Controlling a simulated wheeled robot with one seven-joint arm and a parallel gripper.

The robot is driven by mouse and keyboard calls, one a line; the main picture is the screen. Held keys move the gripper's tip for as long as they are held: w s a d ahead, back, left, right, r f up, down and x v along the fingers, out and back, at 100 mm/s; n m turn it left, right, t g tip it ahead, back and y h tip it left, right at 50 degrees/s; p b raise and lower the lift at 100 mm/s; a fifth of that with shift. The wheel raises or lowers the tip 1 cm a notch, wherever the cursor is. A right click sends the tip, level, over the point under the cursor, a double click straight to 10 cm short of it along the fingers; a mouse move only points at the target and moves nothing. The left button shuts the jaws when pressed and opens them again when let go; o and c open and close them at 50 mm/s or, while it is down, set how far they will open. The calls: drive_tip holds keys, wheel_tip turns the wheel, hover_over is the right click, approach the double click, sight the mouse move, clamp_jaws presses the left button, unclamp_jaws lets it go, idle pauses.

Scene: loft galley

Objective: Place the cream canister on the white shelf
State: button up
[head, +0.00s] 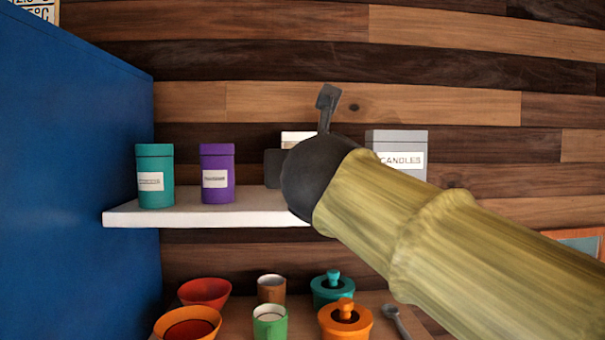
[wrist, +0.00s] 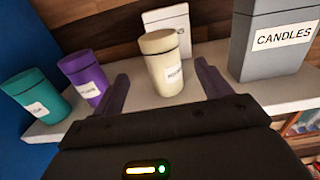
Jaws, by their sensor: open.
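The cream canister (wrist: 167,64), a lidded cylinder with a white label, stands on the white shelf (wrist: 218,54) in the wrist view. My gripper (wrist: 162,72) is open, with one finger on each side of the canister; I cannot tell whether either finger touches it. In the head view my gripper (head: 300,132) is over the middle of the white shelf (head: 170,214) and hides most or all of the canister.
Teal (head: 155,178) and purple (head: 217,175) canisters stand left on the shelf. A grey candles box (head: 398,150) stands right, and a white box (wrist: 166,20) behind the cream canister. A blue panel (head: 70,190) bounds the left. Bowls, mugs and lidded pots sit below.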

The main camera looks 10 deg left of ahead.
drive_tip(key=v, duration=0.3)
drive_tip(key=shift+s+b, duration=0.1)
drive_tip(key=shift+b, duration=0.2)
drive_tip(key=shift+s+d, duration=0.1)
drive_tip(key=shift+w, duration=0.2)
